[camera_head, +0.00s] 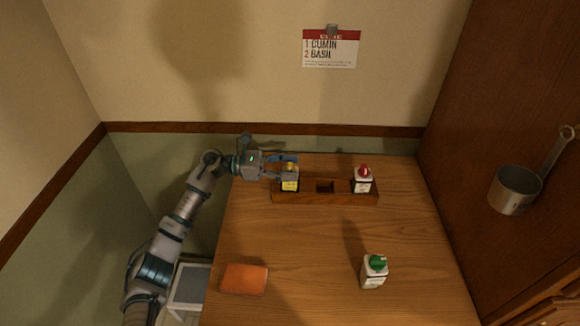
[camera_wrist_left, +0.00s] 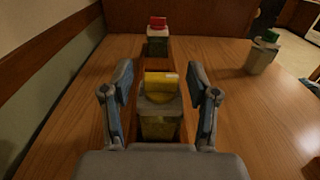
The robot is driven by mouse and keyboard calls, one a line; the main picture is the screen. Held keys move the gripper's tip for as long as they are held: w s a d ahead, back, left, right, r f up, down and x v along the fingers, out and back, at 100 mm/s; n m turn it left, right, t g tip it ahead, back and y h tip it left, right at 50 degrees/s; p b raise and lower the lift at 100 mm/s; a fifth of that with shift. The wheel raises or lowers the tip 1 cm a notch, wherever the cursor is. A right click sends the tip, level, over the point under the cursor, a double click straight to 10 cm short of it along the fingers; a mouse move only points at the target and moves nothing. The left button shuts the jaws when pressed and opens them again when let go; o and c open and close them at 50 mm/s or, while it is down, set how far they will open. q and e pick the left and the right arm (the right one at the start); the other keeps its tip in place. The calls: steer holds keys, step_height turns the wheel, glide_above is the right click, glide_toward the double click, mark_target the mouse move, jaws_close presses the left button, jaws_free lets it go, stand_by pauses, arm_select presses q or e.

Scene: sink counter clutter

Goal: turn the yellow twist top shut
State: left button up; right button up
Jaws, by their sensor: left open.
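The yellow twist top (camera_head: 291,167) sits on a small labelled jar (camera_head: 290,185) in the left slot of a wooden rack (camera_head: 325,197). In the left wrist view the yellow top (camera_wrist_left: 161,86) is between the two fingers, with its jar (camera_wrist_left: 160,125) below it. My left gripper (camera_head: 290,166) is open around the top, with a gap on each side, and the fingers also show in the left wrist view (camera_wrist_left: 161,90). My right gripper is not in view.
A red-topped jar (camera_head: 363,180) stands in the rack's right slot; the middle slot (camera_head: 325,186) is empty. A green-topped jar (camera_head: 374,271) and an orange block (camera_head: 244,279) are nearer on the table. A note (camera_head: 330,50) and a metal pan (camera_head: 516,190) hang on walls.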

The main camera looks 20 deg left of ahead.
arm_select(q)
steer(key=v, duration=1.2)
steer(key=shift+w, duration=0.1)
